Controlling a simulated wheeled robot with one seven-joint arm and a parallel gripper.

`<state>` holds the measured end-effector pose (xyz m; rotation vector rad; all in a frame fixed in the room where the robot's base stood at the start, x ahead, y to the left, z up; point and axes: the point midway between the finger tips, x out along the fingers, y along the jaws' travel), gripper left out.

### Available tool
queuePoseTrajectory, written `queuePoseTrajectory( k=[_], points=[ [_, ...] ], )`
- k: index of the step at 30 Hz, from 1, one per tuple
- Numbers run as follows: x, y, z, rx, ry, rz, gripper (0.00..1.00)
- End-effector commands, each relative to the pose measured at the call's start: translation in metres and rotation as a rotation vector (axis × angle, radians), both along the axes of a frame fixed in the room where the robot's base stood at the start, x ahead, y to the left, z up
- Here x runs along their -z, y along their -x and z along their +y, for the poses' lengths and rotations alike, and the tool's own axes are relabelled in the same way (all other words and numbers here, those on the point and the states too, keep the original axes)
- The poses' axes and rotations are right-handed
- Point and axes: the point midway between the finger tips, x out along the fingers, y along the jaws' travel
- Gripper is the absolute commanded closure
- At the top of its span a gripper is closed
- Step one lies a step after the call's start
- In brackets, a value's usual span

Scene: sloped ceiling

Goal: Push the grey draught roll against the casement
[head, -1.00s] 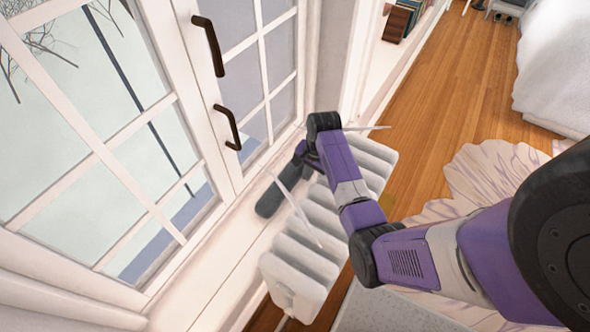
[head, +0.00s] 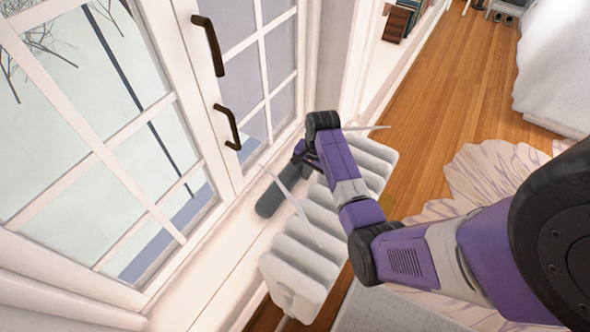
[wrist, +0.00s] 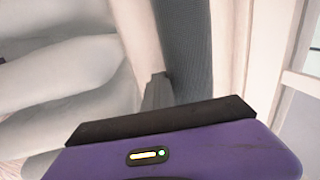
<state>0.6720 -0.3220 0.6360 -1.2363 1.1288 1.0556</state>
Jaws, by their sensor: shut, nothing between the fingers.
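The grey draught roll (head: 277,193) lies on the white window sill, along the foot of the casement (head: 203,120). In the wrist view the roll (wrist: 186,50) runs up the middle as a ribbed dark grey band. My gripper (head: 302,155) is low at the roll's far part, on the radiator side. In the wrist view its shut fingers (wrist: 157,90) are at the roll's left edge and seem to touch it. A pale strip shows between the roll and the window frame there. The roll's far end is hidden behind my gripper and arm.
A white ribbed radiator (head: 300,240) stands close beside the sill, under my arm. Two dark handles (head: 228,127) stick out from the window frames. The sill (head: 222,262) is bare nearer the camera. Wooden floor (head: 440,110) lies beyond the radiator.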

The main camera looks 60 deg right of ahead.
Motion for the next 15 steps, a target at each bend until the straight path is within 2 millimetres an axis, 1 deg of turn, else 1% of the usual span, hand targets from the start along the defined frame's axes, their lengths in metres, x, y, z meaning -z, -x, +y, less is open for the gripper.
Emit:
queuePoseTrajectory(
  k=[15],
  points=[
    [0.000,-0.021,-0.001,-0.002,0.001,-0.003,1.00]
  ],
)
